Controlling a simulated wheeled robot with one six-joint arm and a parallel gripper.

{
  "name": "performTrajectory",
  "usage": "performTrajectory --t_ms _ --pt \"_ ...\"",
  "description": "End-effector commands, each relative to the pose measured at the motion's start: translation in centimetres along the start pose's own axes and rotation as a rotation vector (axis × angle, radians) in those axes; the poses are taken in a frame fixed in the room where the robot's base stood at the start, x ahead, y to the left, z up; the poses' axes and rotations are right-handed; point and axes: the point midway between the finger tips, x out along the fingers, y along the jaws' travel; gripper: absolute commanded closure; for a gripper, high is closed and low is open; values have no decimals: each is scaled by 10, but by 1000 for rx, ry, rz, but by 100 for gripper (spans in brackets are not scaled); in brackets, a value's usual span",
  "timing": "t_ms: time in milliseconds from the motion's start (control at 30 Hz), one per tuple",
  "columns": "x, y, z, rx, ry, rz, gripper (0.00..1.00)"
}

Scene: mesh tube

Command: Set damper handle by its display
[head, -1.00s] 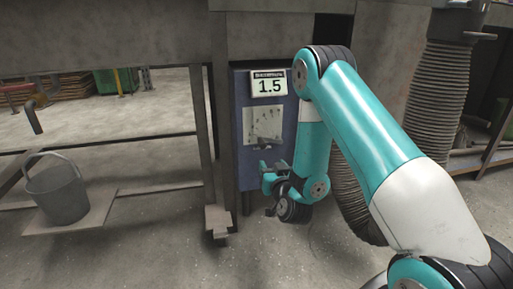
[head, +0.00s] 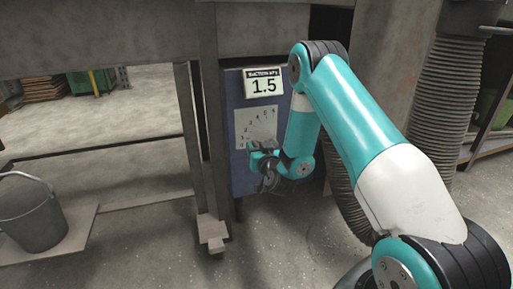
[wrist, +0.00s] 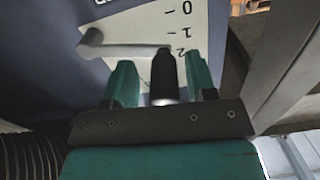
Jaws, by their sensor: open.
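The display (head: 264,84) on the blue damper box (head: 236,180) reads 1.5. Below it is a pale scale plate (head: 255,122); in the wrist view the plate (wrist: 193,25) shows 0, 1 and 2. The damper handle (wrist: 125,50) is a grey lever running from its pivot at left to a dark knob (wrist: 163,72) near the 2 mark. My gripper (wrist: 162,82) is open, with a teal finger on each side of the knob. Contact cannot be told. In the head view my gripper (head: 262,158) is at the plate's lower edge and hides the handle.
A grey post (head: 208,150) stands just left of the box. A ribbed hose (head: 440,110) hangs at right. A bucket (head: 32,215) sits on a low board at left. The concrete floor in front is open.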

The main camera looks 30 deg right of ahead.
Motion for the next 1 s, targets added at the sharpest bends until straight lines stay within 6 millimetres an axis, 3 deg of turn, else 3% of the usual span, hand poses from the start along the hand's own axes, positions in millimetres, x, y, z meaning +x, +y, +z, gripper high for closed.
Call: performTrajectory --t_ms 100,333,667,1000 --pt "0 -3 0 -1 0 -4 48" --pt "0 -4 1 0 0 -5 100" --pt "0 -3 -3 32 0 -4 100" --pt "2 3 -19 236 0 -2 100"
